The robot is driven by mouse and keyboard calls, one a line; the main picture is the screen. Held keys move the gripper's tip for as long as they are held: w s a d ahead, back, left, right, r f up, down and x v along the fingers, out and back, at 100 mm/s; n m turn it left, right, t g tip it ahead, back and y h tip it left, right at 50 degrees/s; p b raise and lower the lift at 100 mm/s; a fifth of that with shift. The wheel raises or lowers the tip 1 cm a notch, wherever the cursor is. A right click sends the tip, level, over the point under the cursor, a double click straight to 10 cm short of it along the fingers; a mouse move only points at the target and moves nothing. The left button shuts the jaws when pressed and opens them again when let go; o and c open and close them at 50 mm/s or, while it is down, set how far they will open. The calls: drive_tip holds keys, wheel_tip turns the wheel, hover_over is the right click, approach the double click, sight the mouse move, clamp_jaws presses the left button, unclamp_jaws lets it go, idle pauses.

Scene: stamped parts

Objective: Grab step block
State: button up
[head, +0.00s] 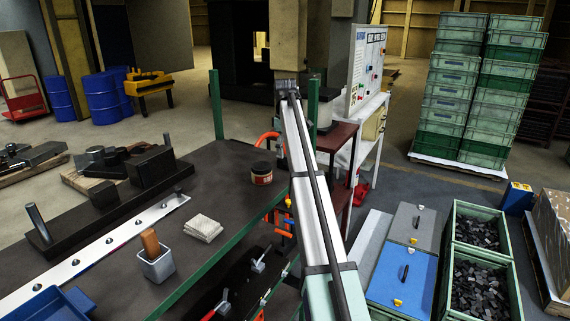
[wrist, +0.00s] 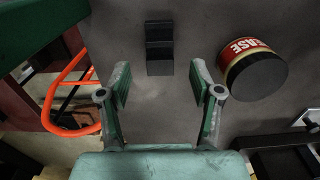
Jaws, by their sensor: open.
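The step block (wrist: 159,48) is a small dark block with stepped faces. It sits on the grey table top in the wrist view, above centre. My gripper (wrist: 160,80) is open and empty, its two green-grey fingers spread apart. The block lies ahead of the fingertips, roughly in line with the gap between them, and is apart from both fingers. In the head view I cannot make out this block; my arm covers part of the table's right edge there. The gripper itself is not clear in that view.
A grease tin (wrist: 252,70) stands right of the block; it also shows in the head view (head: 262,173). An orange hose (wrist: 62,95) loops beyond the table edge.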

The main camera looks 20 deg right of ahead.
sight(285, 159)
wheel_tip(285, 159, down, 4)
drive_tip(key=shift+r+p, duration=0.1)
drive_tip(key=shift+p, duration=1.15)
drive_tip(key=shift+f, duration=0.55)
clamp_jaws()
